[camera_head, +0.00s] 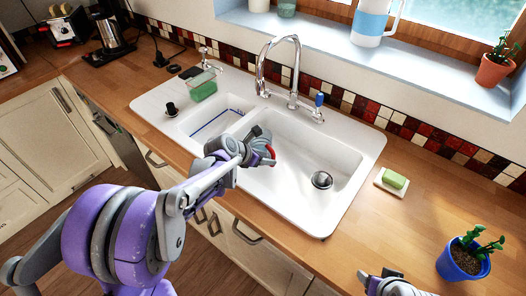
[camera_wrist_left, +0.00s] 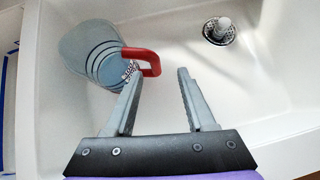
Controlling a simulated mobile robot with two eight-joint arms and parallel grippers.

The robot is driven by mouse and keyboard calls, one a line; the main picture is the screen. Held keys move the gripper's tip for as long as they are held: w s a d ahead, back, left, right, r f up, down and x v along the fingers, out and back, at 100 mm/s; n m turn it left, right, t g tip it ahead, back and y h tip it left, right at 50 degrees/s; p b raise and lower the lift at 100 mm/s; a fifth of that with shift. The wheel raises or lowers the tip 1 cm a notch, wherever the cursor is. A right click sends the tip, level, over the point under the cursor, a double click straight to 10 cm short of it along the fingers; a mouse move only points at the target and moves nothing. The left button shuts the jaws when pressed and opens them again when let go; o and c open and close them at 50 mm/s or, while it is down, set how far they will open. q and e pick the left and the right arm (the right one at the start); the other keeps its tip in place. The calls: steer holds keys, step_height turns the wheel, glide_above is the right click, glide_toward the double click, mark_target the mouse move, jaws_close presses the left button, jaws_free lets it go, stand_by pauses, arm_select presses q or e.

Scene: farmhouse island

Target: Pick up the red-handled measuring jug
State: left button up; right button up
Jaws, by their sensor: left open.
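The measuring jug (camera_wrist_left: 88,50), clear grey-blue with a red handle (camera_wrist_left: 140,58), is in the larger sink basin, at the upper left of the left wrist view. My left gripper (camera_wrist_left: 158,76) is open and empty above the basin. The handle shows just beyond its fingertips, nearer the left finger; whether they touch I cannot tell. In the head view my left gripper (camera_head: 256,150) hides most of the jug, and a bit of the red handle (camera_head: 271,152) shows. My right gripper (camera_head: 390,285) is only partly in view at the bottom edge.
The white double sink (camera_head: 345,165) has a tall chrome tap (camera_head: 262,65) behind. A drain (camera_head: 321,180) lies right of the jug. A green sponge (camera_head: 394,180) on a dish and a blue plant pot (camera_head: 462,262) stand right. Green dish soap (camera_head: 203,85) stands at the back left.

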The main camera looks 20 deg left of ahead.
mark_target(272, 157)
arm_select(q)
steer(key=x, duration=0.5)
steer(key=shift+w+a+f+p, duration=0.1)
steer(key=shift+w+a+p, duration=0.15)
steer(key=shift+w+p, duration=0.15)
steer(key=shift+s, duration=0.1)
steer(key=shift+c, duration=0.2)
jaws_close()
stand_by(0.8)
